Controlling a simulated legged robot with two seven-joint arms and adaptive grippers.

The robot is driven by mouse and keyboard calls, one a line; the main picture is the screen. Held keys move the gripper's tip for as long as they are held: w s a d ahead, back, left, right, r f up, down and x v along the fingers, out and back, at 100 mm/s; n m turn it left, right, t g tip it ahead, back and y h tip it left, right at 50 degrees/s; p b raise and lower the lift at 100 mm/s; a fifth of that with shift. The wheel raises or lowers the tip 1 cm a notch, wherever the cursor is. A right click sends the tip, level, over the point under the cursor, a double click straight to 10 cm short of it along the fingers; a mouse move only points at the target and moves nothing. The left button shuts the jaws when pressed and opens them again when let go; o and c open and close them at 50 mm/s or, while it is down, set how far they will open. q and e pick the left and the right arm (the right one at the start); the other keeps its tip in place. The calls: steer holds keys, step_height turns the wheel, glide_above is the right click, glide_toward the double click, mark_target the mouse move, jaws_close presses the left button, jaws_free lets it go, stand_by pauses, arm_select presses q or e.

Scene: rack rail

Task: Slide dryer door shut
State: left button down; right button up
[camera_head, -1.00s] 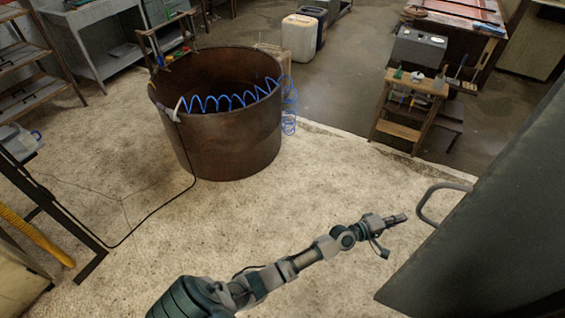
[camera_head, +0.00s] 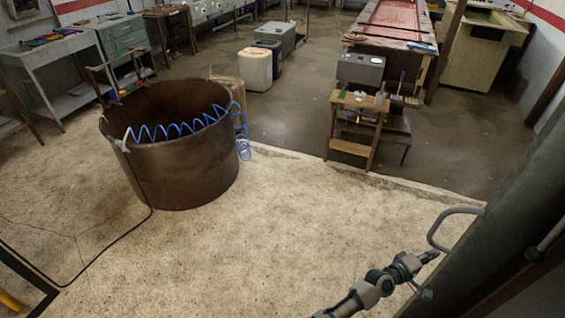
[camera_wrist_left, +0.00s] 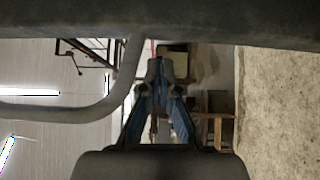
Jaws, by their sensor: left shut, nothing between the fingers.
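The dark grey dryer door (camera_head: 505,205) stands at the right edge of the head view. Its edge runs along the top of the left wrist view (camera_wrist_left: 200,28). A grey bow-shaped handle (camera_head: 436,228) sticks out from the door; it curves along the left of the wrist view (camera_wrist_left: 112,100). My left gripper (camera_head: 432,256) has its fingertips close to the lower end of the handle. In the wrist view its fingers (camera_wrist_left: 160,72) are together and empty, beside the handle's bar. I cannot tell whether they touch the handle or door. My right gripper is out of view.
A rusty round tub (camera_head: 180,165) with a blue coiled hose (camera_head: 185,128) stands at left. A wooden step stand (camera_head: 355,130) is at the back. A black cable (camera_head: 115,243) lies on the floor. The pale floor (camera_head: 290,225) between tub and door is clear.

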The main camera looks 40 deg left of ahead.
mark_target(447, 261)
arm_select(q)
steer(key=d, duration=0.2)
steer(key=w+d, duration=0.1)
steer(key=d, duration=0.1)
steer(key=d+b, duration=0.1)
steer(key=d, duration=0.1)
steer(key=shift+w+d+f, duration=0.25)
steer(key=shift+w+d, duration=0.1)
steer(key=shift+a+r, duration=0.1)
steer(key=shift+a, duration=0.5)
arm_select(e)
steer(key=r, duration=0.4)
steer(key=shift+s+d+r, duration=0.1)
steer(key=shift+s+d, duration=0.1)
